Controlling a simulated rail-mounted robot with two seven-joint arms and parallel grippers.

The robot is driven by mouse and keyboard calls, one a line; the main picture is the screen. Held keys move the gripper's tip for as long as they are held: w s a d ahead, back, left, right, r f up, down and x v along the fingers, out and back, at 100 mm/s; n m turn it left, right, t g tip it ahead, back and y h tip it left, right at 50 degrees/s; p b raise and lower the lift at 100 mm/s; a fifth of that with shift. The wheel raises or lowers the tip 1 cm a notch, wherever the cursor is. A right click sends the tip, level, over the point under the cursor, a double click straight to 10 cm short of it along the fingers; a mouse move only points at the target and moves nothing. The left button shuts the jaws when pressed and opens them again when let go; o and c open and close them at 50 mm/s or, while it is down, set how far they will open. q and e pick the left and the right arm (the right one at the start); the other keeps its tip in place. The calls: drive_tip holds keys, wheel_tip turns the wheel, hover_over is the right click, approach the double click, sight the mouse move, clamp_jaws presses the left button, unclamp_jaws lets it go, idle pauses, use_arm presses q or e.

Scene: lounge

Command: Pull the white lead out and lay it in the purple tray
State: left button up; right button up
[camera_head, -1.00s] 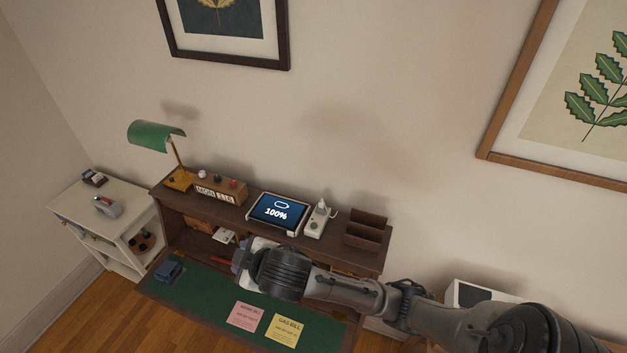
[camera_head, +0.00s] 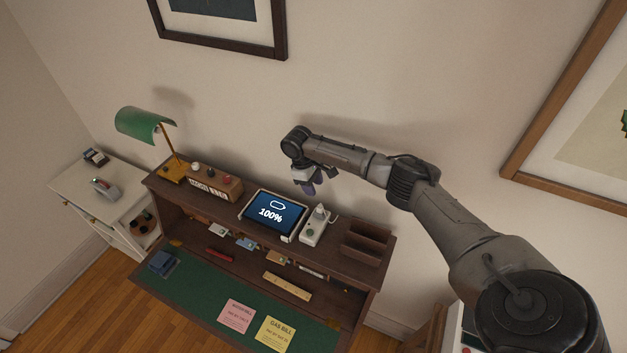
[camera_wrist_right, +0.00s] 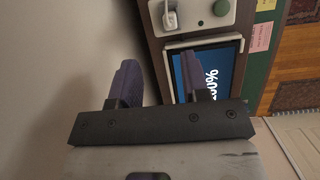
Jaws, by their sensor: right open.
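My right gripper (camera_head: 308,188) is open and empty, held above the back of the desk near the tablet and strip. Its two purple fingers (camera_wrist_right: 168,70) stand apart in the wrist view, clear of the plug. I cannot make out a purple tray. My left gripper is out of view.
A brown two-slot organizer (camera_head: 365,243) stands right of the strip. Cubbies below hold small items. The wall is close behind the desk. Two bills lie on the green desk mat (camera_head: 205,287).

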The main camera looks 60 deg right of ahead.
sight(319, 205)
drive_tip(key=f+b, duration=0.1)
drive_tip(key=s+f+b, duration=0.1)
drive_tip(key=f+b, duration=0.1)
drive_tip(key=a+f+b, duration=0.1)
drive_tip(key=f, duration=0.1)
drive_tip(key=shift+s, duration=0.4)
drive_tip(key=shift+x, duration=1.7)
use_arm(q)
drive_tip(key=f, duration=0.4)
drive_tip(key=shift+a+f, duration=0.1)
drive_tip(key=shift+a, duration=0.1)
use_arm(e)
drive_tip(key=shift+s+f, duration=0.1)
drive_tip(key=shift+f, duration=0.05)
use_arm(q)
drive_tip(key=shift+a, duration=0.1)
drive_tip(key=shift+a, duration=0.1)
